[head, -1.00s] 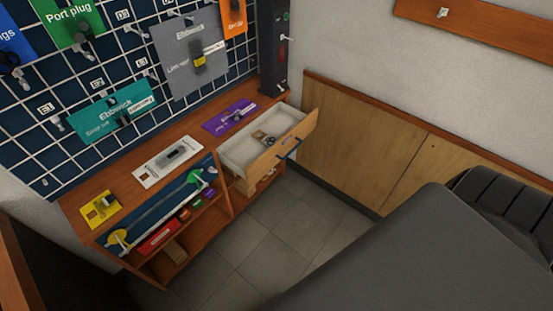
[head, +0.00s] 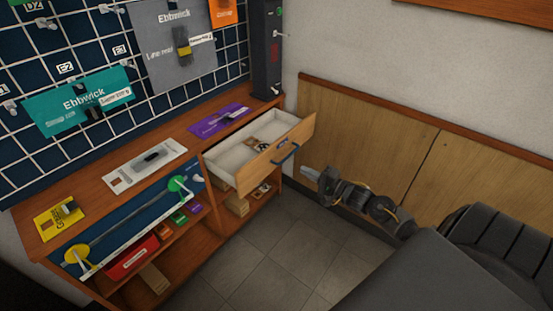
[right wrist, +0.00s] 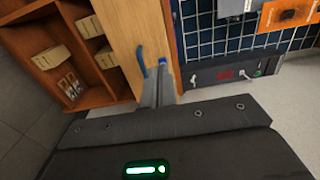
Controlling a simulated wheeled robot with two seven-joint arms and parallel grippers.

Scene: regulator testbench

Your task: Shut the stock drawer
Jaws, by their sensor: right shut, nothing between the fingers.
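The stock drawer (head: 283,154) stands pulled out at the right end of the wooden bench, with a pale wood front, a blue handle (head: 285,155) and a few small items inside. Its wood front (right wrist: 118,25) and blue handle (right wrist: 141,62) also show in the right wrist view. My right gripper (head: 308,172) is shut and empty, just right of and slightly below the drawer front, pointing toward it. In the right wrist view its fingers (right wrist: 161,78) point at the front beside the handle; contact cannot be told. My left gripper is not in view.
The bench top (head: 120,215) holds a purple card (head: 220,120), a white card and a yellow card. Open shelves below hold small boxes. A dark post (head: 265,50) stands behind the drawer. The floor (head: 270,250) in front is clear.

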